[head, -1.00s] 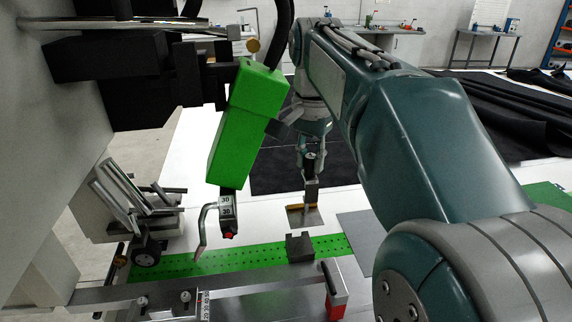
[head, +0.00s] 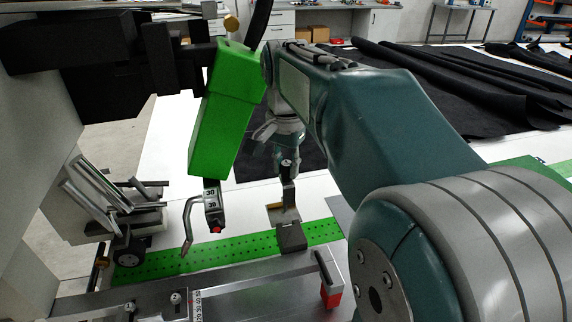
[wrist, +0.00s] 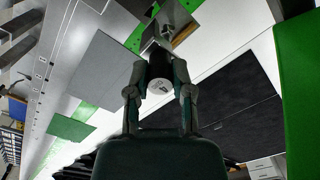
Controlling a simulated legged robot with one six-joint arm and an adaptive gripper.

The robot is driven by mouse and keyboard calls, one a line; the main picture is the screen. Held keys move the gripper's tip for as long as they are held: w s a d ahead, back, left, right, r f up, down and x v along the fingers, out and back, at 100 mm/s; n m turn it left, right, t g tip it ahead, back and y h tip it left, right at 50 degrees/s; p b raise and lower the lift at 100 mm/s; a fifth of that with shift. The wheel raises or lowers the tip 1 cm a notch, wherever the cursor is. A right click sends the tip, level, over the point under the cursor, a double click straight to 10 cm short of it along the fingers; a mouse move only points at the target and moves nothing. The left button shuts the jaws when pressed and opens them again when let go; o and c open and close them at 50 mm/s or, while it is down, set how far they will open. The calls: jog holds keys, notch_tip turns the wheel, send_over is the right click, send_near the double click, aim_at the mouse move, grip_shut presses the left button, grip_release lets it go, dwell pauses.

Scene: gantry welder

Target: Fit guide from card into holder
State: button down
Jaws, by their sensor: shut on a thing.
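My gripper (head: 287,168) is shut on the guide, a dark upright piece with a pale label end that shows between the fingers in the wrist view (wrist: 159,74). A thin metal plate with a brownish edge (head: 284,214) is at its lower end and appears to belong to it. A dark block (head: 291,238), probably the holder, sits on the green perforated strip (head: 240,245). The plate is just behind the block in the head view; I cannot tell whether they touch. A flat grey sheet (wrist: 95,65) may be the card.
A green welding head (head: 222,110) with a bent nozzle hangs left of my gripper, close to my arm. A metal rail with a red-tipped clamp (head: 329,295) runs in front. Black cloth (head: 450,75) lies behind.

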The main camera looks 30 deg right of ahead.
jog(key=shift+f, duration=2.5)
jog(key=shift+s+a+f, duration=0.1)
jog(key=shift+f, duration=2.25)
jog(key=shift+c, duration=2.1)
grip_release()
notch_tip(320, 180, up, 12)
jog(key=shift+f, duration=0.1)
jog(key=s+a+f+n+t, duration=0.5)
jog(key=s+a+f+n, duration=0.3)
jog(key=s+a+n, duration=0.2)
jog(key=shift+s+a+f+n+t, duration=0.3)
jog(key=shift+s+f+n, duration=0.1)
jog(key=shift+s+n, duration=0.75)
